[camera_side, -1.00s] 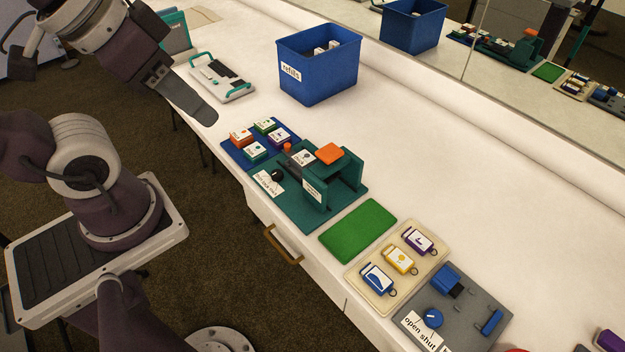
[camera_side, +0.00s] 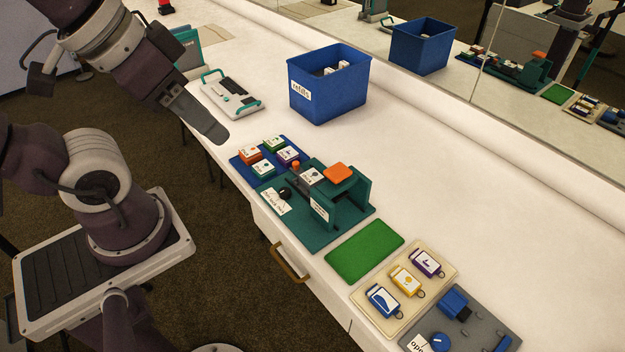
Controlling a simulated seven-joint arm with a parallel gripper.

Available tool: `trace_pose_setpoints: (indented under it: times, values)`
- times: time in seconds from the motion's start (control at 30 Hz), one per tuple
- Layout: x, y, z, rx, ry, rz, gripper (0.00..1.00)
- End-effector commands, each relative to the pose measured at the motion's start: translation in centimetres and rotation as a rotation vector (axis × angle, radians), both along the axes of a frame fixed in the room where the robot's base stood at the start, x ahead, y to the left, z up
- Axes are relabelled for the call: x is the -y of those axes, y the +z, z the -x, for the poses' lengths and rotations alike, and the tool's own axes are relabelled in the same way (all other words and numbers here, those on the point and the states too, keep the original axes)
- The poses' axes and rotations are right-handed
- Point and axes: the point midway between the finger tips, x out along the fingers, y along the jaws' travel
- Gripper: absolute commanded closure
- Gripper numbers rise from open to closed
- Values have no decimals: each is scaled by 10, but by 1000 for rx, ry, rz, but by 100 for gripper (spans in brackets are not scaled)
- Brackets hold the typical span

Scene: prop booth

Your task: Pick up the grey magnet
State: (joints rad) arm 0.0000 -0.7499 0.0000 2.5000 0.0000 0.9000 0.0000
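A small piece with a white label (camera_side: 312,175) sits in the dark green fixture (camera_side: 317,241). Its side looks greyish, but I cannot tell surely that it is the grey magnet. On the blue mat (camera_side: 240,167) lie several white-labelled pieces: orange (camera_side: 250,157), green (camera_side: 273,144), purple (camera_side: 288,156) and teal (camera_side: 263,170). None of these looks grey. My gripper (camera_side: 207,125) hangs at the upper left, near the counter's front edge, apart from the mat and fixture. It shows edge-on, so its opening is hidden; no held object shows.
A blue bin (camera_side: 325,105) holds pale pieces. A white tray with teal handles (camera_side: 232,98) stands left of it. A green pad (camera_side: 365,250), a cream tray (camera_side: 400,318) with tags and a grey panel (camera_side: 475,325) lie at the right. The counter's middle is clear.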

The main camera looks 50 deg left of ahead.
Motion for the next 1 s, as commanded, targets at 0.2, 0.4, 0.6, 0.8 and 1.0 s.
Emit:
trace_pose_setpoints:
  times: [0.2,0.4,0.6,0.8,1.0]
  values:
    - [0,0,0,0,0,0,60]
    - [0,0,0,0,0,0,60]
    - [0,0,0,0,0,0,29]
    - [0,0,0,0,0,0,29]
    - [-5,1,-30,-55,-120,-78,29]
